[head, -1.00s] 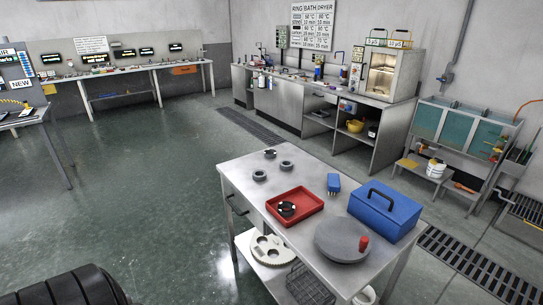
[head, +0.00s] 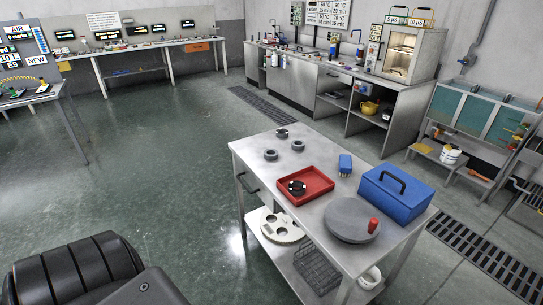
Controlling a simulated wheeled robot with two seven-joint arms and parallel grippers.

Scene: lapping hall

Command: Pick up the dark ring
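Small rings lie on the steel table (head: 322,213). A dark grey ring (head: 271,155) and another similar ring (head: 298,146) lie flat near its far left part. A third small ring-like piece (head: 281,133), dark with a lighter patch, lies at the far corner. A dark round piece with pale marks (head: 297,189) lies in the red tray (head: 318,193). At this size I cannot tell which of these is darkest. Neither of my grippers shows in the head view.
Floor left of the table is clear.

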